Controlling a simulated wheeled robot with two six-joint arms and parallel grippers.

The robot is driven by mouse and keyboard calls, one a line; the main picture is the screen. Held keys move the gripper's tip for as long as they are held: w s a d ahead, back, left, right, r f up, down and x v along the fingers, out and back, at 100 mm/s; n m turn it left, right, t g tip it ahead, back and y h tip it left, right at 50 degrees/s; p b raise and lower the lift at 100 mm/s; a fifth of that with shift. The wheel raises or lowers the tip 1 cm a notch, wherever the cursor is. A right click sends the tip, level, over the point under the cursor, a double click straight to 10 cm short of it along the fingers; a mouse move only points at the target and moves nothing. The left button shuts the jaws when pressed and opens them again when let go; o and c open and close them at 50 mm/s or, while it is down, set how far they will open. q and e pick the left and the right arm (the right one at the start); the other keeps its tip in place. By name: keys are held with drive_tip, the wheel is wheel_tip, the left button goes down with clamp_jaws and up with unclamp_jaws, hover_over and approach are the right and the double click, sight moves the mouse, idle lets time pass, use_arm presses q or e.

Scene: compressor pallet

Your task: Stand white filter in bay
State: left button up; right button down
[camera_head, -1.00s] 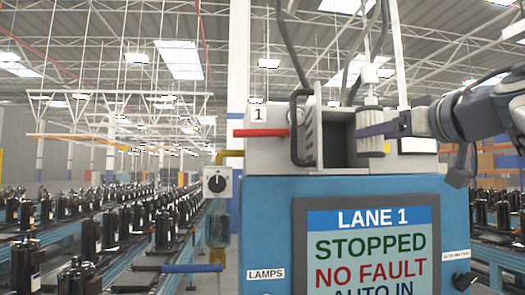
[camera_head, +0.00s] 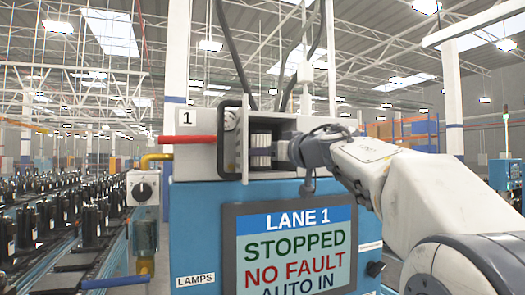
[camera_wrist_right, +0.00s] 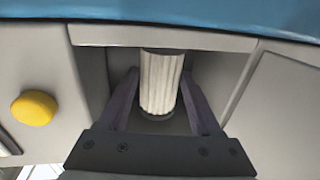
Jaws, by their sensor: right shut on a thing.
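The white pleated filter (camera_head: 261,151) is inside the open bay (camera_head: 283,124) of the grey box on top of the blue cabinet, and looks upright. In the right wrist view the filter (camera_wrist_right: 161,82) sits between the two dark fingers of my right gripper (camera_wrist_right: 162,100), which is shut on it. In the head view my right gripper (camera_head: 283,151) comes in from the right and reaches into the bay mouth. Whether the filter's base touches the bay floor I cannot tell. My left gripper is not in view.
An open door with a black handle (camera_head: 245,140) stands at the left of the bay. A red lever (camera_head: 188,139) sticks out further left. A yellow button (camera_wrist_right: 34,108) shows in the right wrist view. The LANE 1 screen (camera_head: 290,250) is below.

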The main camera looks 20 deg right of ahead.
drive_tip(key=shift+w, duration=0.1)
drive_tip(key=shift+f, duration=0.1)
drive_tip(key=shift+f, duration=0.15)
drive_tip(key=shift+c, duration=0.4)
unclamp_jaws()
